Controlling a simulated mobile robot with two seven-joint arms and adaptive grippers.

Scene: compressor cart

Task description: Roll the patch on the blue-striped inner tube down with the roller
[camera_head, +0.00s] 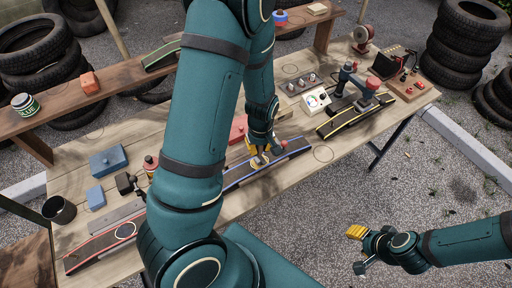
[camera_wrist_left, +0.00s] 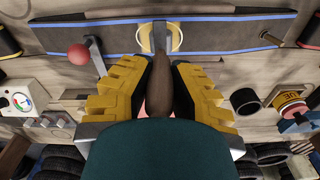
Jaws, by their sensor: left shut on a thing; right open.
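The blue-striped inner tube (camera_head: 238,179) lies on the wooden table, and its dark, blue-edged strip crosses the top of the left wrist view (camera_wrist_left: 230,35). My left gripper (camera_head: 262,150) is over the tube, shut on the brown handle of the roller (camera_wrist_left: 160,95). The roller's metal head is at the pale round patch (camera_wrist_left: 145,38) on the tube and hides part of it. I cannot tell whether it presses on the patch. A lever with a red ball (camera_wrist_left: 79,54) stands beside it. My right gripper (camera_head: 357,232) is open and empty, off the table above the gravel.
A yellow-striped tube (camera_head: 345,120) and a gauge box (camera_head: 316,99) are to the right. A red-striped tube (camera_head: 105,245), blue blocks (camera_head: 108,161) and a dark cup (camera_head: 59,210) are to the left. Tyres (camera_head: 465,45) stand behind. My left arm hides the table's middle.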

